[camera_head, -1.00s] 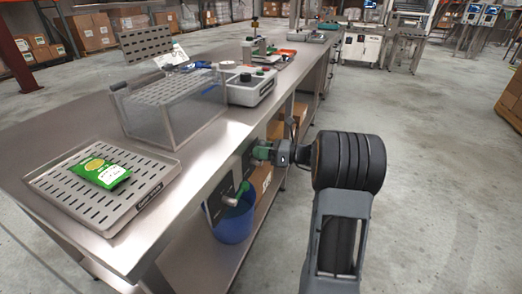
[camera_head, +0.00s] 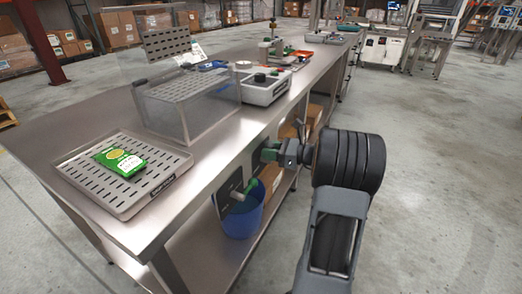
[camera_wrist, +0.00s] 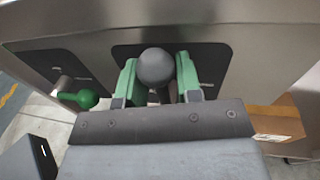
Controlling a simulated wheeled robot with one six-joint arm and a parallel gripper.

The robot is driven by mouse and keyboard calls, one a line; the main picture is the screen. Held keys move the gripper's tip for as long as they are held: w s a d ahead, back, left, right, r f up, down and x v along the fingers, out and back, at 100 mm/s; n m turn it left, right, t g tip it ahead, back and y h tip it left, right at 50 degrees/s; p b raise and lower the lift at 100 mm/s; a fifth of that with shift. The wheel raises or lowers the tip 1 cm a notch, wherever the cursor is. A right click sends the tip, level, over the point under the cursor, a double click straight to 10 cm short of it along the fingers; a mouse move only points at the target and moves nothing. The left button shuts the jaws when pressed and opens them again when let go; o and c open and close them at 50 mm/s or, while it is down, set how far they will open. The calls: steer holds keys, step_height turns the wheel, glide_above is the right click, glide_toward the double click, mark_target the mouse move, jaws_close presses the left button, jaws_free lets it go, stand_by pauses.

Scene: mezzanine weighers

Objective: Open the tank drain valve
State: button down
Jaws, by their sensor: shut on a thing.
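My gripper (camera_head: 268,153) reaches in at the table's front side. In the wrist view its green fingers (camera_wrist: 160,78) stand on both sides of a dark grey ball knob (camera_wrist: 157,66) and are shut on it. The knob sits in front of a dark panel (camera_wrist: 215,62) on the steel front. To its left, a second dark panel (camera_wrist: 40,65) carries a lever with a green knob (camera_wrist: 84,99). This green lever also shows in the head view (camera_head: 241,193), above a blue bucket (camera_head: 245,218). I cannot read which valve is the drain. A clear tank (camera_head: 205,115) stands on the table.
A slotted tray (camera_head: 150,200) with a green packet (camera_head: 119,162) lies at the table's near left. A white scale (camera_head: 268,88) stands behind the tank. Cardboard boxes (camera_head: 270,180) sit on the lower shelf. The floor to the right is open.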

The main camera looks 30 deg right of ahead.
steer(key=c, duration=0.8)
jaws_free()
steer(key=p+v, duration=0.3)
steer(key=v, duration=1)
steer(key=shift+s+d, duration=0.25)
steer(key=shift+d, duration=0.05)
